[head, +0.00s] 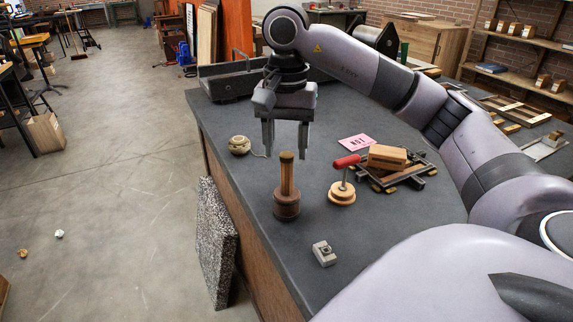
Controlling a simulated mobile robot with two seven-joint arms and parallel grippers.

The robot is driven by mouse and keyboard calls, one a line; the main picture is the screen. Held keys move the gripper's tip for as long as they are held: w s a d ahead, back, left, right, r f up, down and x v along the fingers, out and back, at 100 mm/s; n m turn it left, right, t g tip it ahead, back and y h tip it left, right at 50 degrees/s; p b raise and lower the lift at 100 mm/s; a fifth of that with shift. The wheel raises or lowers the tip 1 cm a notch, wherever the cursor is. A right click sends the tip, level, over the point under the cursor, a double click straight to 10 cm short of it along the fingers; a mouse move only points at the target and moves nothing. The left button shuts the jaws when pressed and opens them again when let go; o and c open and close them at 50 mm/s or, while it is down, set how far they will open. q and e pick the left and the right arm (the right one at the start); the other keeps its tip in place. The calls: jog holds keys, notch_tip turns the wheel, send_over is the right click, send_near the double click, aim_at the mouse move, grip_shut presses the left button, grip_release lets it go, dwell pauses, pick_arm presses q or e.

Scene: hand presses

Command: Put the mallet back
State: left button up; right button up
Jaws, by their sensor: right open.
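A wooden mallet (287,204) stands upright on the dark bench top, with its dark round head down and its lighter handle up. My right gripper (286,153) points downward with its two fingers apart and nothing between them that I can see it holding. The top of the mallet's handle shows between and just below the fingertips. I cannot tell whether the gripper is right over the handle or a little behind it. My left gripper is not in view.
A red-handled tool on a round wooden base (342,193) stands right of the mallet. A wooden block (387,157) sits on a dark frame, near a pink card (356,143). A small grey block (324,253) lies in front; a round cord-wound item (239,145) sits left.

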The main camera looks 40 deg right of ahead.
jog(key=shift+r+p, duration=1)
jog(key=shift+r, duration=1.7)
